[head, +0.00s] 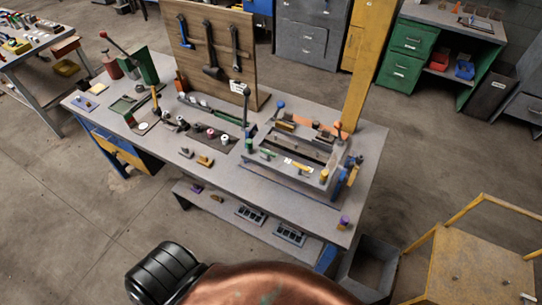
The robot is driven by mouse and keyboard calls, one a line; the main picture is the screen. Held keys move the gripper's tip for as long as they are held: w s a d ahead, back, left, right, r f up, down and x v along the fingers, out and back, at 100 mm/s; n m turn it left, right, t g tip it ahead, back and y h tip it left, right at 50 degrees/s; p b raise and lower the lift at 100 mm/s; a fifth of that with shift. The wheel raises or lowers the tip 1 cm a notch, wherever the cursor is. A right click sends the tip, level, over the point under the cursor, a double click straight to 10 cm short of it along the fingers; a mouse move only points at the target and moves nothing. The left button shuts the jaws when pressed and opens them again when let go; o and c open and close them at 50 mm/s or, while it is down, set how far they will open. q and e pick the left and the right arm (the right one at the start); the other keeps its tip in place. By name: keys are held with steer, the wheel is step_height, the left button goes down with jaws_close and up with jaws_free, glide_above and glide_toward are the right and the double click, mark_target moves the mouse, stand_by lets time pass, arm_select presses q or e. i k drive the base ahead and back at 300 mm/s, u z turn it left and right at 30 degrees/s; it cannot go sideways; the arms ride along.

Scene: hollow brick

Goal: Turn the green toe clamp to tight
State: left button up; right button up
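A grey metal fixture (318,187) stands on the right part of the workbench (225,175). A small upright green piece (249,146) sits at its left corner. A second small green piece (267,155) lies on its front edge, to the right of the first. I cannot tell for certain which one is the green toe clamp, nor whether it is tight; both are very small here. Neither of my grippers is in view. Only a copper-coloured and black part of my own body shows at the bottom edge.
Levers with a blue knob (281,104) and an orange knob (338,127) rise from the fixture. A wooden tool board (215,50) stands behind. A yellow post (362,75) rises at the back right. A grey bin (372,265) and yellow cart (480,265) stand at the right.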

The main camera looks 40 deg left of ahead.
mark_target(269, 154)
steer(key=u, duration=0.3)
steer(key=k, duration=0.9)
steer(key=u, duration=1.1)
steer(key=i, duration=0.5)
steer(key=u, duration=0.05)
